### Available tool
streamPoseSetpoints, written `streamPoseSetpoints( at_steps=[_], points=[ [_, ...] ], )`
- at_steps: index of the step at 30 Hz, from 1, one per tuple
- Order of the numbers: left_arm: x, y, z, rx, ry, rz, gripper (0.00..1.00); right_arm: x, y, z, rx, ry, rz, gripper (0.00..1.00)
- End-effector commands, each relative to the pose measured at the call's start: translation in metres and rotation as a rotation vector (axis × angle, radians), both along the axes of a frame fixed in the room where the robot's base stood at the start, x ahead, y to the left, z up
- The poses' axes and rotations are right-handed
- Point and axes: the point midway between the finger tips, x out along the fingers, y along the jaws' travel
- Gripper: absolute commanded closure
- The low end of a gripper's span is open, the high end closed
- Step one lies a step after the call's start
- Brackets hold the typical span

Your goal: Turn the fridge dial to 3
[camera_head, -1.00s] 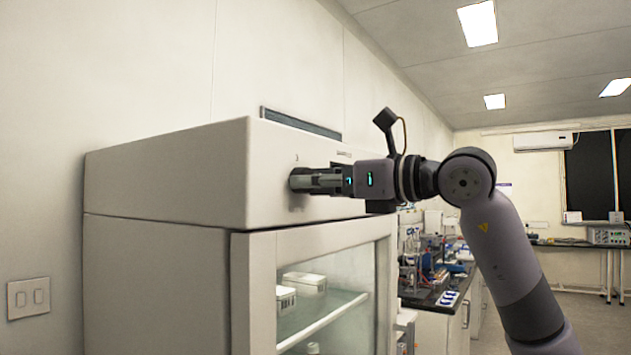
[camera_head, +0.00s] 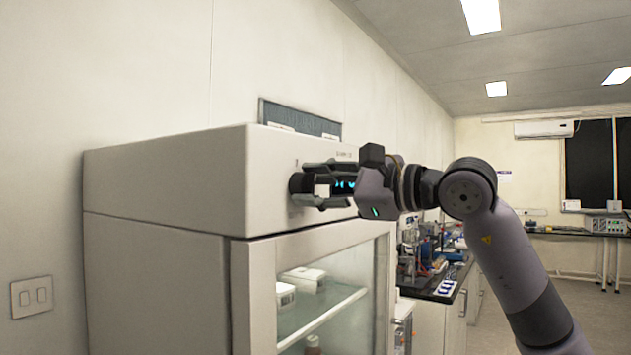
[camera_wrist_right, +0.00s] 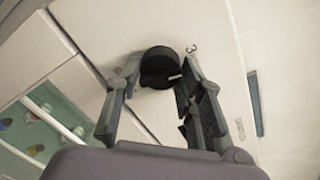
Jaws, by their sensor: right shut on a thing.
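The fridge (camera_head: 165,185) is a large pale cabinet, with its round black dial (camera_head: 295,183) on the upper front panel. In the right wrist view the dial (camera_wrist_right: 158,62) sits between my fingertips, with a pale pointer mark on its ridge towards the right finger. A printed 3 (camera_wrist_right: 192,48) shows just beyond the dial's right edge. My right gripper (camera_head: 308,184) is shut on the dial, one finger on each side; it also fills the right wrist view (camera_wrist_right: 160,76). The fingers partly hide the dial in the head view. My left gripper is not in view.
Below the panel is the fridge's glass door (camera_head: 330,285), with white boxes on a shelf behind it. A lab bench (camera_head: 440,285) with equipment stands further back on the right. A wall switch (camera_head: 31,297) is at the left.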

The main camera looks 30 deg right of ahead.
Motion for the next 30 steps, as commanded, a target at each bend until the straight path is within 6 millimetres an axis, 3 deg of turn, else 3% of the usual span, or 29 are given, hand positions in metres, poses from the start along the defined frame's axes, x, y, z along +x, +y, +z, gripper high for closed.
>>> streamPoseSetpoints(
  at_steps=[12,28,29,30],
  points=[
    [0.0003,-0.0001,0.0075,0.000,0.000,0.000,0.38,0.0002,0.0001,0.0001,-0.171,-0.070,0.001,0.93],
    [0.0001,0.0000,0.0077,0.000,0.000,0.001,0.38,0.0002,0.0003,-0.0005,-0.196,-0.080,0.001,0.93],
    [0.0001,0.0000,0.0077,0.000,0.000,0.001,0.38,0.0002,0.0003,-0.0005,-0.196,-0.080,0.001,0.64],
    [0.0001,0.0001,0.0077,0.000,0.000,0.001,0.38,0.0002,0.0003,-0.0005,-0.196,-0.080,0.001,0.62]
  ],
)
